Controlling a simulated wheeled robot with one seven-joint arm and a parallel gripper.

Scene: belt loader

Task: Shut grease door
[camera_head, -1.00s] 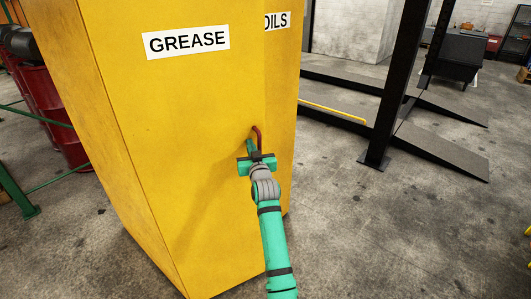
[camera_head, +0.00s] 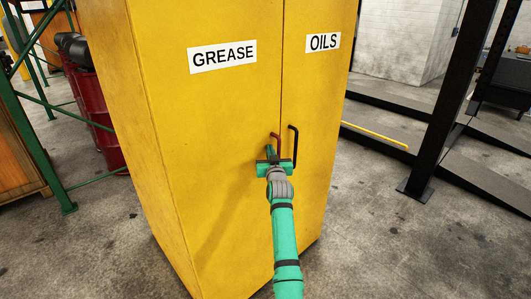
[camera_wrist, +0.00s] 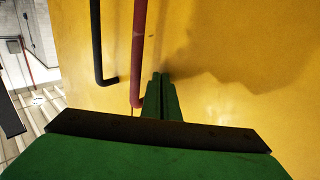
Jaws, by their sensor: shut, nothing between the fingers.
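The yellow grease door (camera_head: 215,120) stands in line with the oils door (camera_head: 318,110), with a thin dark seam between them. It looks flush or nearly so; a small gap cannot be ruled out. Its red handle (camera_head: 277,137) is near the seam and also shows in the wrist view (camera_wrist: 138,50). My green gripper (camera_head: 268,150) is shut and empty, its tips at the grease door's face just left of the red handle. In the wrist view the shut fingers (camera_wrist: 162,90) point at the yellow panel, close beside the handle's lower end; contact is unclear.
The oils door's black handle (camera_head: 294,145) is just right of the red one. A black post (camera_head: 450,100) and ramps stand at right. Red drums (camera_head: 100,115) and a green rack frame (camera_head: 40,150) are at left. Bare concrete floor surrounds the cabinet.

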